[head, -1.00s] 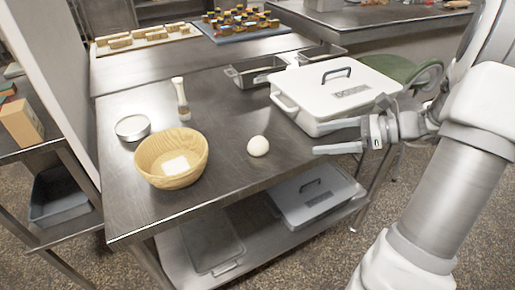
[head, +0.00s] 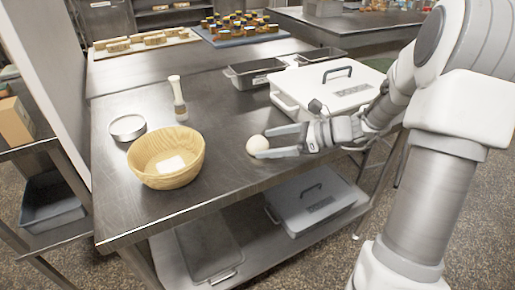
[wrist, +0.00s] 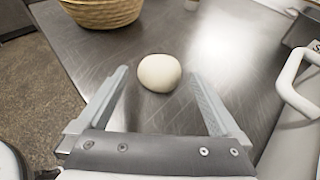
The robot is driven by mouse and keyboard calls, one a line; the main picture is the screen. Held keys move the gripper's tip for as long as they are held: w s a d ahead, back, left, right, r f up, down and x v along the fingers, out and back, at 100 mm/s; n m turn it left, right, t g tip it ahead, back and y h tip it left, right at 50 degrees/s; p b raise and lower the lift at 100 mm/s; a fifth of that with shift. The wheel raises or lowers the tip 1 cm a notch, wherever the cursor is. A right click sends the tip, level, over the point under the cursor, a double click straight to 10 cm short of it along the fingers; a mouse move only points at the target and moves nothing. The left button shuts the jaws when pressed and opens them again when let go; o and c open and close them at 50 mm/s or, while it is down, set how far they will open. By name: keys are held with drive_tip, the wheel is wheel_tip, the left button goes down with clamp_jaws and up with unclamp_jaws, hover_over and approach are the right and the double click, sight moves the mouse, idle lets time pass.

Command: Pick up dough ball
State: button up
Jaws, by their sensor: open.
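The dough ball (head: 257,145) is a small, smooth, off-white ball resting on the steel table (head: 225,182), to the right of the wicker basket. My gripper (head: 268,142) is open and low at the table's right side, coming from the right, with its fingers pointing left at the ball. In the wrist view the dough ball (wrist: 159,73) lies ahead, between the lines of the two fingers, around the level of their tips. My gripper (wrist: 158,75) shows a clear space between its fingers. I cannot tell whether a finger touches the ball.
A wicker basket (head: 140,160) with a white item inside stands left of the ball. Behind it are a round tin (head: 127,128) and a brush (head: 177,97). A white lidded box (head: 310,92) stands close behind my gripper. The front table edge is near.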

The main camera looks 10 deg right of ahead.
drive_tip(key=x, duration=0.2)
drive_tip(key=shift+w+a+f, duration=0.1)
drive_tip(key=shift+w+a, duration=0.05)
drive_tip(key=shift+a, duration=0.05)
drive_tip(key=c, duration=1.3)
drive_tip(key=shift+c, duration=0.2)
